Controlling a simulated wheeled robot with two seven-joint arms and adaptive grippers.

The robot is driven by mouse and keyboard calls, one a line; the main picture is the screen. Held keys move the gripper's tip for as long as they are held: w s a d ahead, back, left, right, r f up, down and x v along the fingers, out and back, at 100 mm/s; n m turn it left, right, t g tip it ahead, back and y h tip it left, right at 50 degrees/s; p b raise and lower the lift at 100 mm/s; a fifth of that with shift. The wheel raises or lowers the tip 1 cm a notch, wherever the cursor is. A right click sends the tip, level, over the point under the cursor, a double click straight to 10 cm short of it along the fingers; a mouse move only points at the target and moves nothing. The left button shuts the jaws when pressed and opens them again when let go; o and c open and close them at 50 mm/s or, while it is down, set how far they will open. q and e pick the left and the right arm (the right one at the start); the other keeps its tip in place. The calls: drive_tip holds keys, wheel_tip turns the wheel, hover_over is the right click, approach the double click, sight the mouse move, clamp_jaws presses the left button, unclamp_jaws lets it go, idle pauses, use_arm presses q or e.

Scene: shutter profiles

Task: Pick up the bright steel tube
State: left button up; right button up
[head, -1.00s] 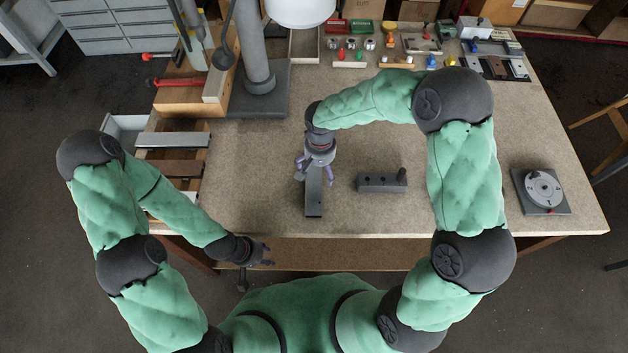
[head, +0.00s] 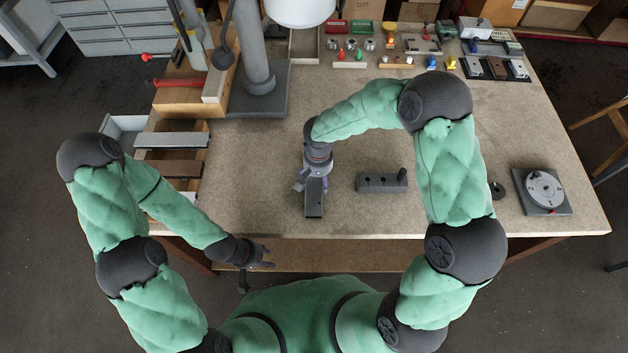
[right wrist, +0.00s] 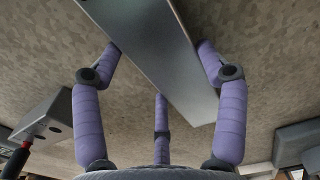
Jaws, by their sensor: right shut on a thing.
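A grey metal bar of rectangular section (head: 314,204), which I take to be the bright steel tube, lies under my right gripper near the table's front edge. My right gripper (head: 312,183) points down and is shut on it, hiding its far part in the head view. In the right wrist view the tube (right wrist: 160,45) runs diagonally between the purple fingers of the gripper (right wrist: 160,65). I cannot tell whether it touches the table. My left gripper (head: 268,257) looks open and empty, in front of the table's edge.
A dark grey block with a black knob (head: 382,183) stands just right of the tube. A tray at the left holds a light bar (head: 172,140) and a brown bar (head: 170,168). A round dial plate (head: 543,190) sits at the right. A grey column base (head: 257,103) stands behind.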

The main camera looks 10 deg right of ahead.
sight(317, 179)
drive_tip(key=shift+r, duration=0.1)
drive_tip(key=shift+r, duration=0.25)
wheel_tip(317, 179, up, 3)
drive_tip(key=shift+w+f+p, duration=0.1)
drive_tip(key=shift+f+p, duration=0.05)
drive_tip(key=shift+p, duration=0.15)
drive_tip(key=s+a+r, duration=0.2)
drive_tip(key=a+r, duration=0.1)
drive_tip(key=a, duration=0.1)
drive_tip(key=s+a+r, duration=0.3)
drive_tip(key=a, duration=0.1)
drive_tip(key=s+a+r+p, duration=0.1)
drive_tip(key=s+a+r, duration=0.2)
drive_tip(key=shift+a+r, duration=0.3)
drive_tip(key=shift+a, duration=0.1)
